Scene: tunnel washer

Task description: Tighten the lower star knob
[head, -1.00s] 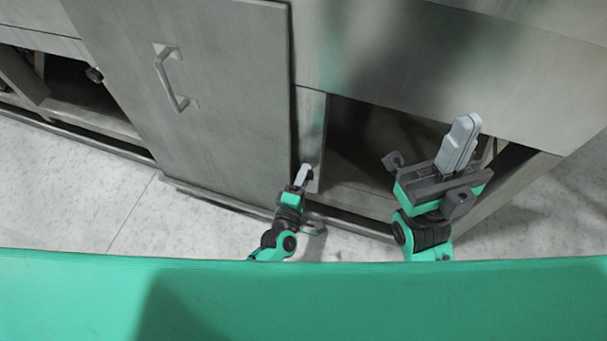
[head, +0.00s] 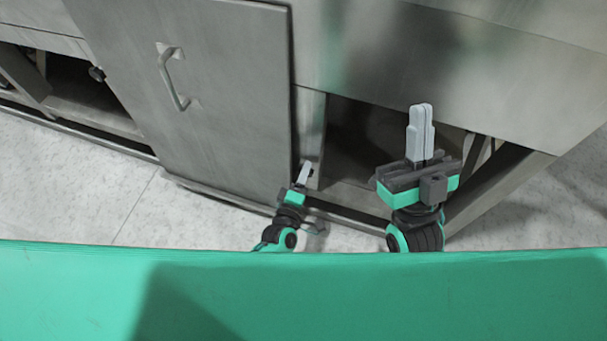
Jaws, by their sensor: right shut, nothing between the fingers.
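My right gripper (head: 421,110) is shut and empty, its grey fingers side by side and pointing up the picture, in front of the open lower bay on the right. My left gripper (head: 306,172) is small in the picture, near the upright post at the left edge of that bay. Its fingers overlap from this angle, so I cannot tell whether it is open. A small dark knob (head: 97,74) shows at the far left, by another open bay, far from both grippers. I cannot tell whether it is a star knob. No other knob is clearly visible.
A grey metal door (head: 200,110) with a bar handle (head: 172,78) stands left of my grippers. The dark open bay (head: 360,135) has a metal frame around it. Pale floor (head: 75,190) is clear in front of the machine.

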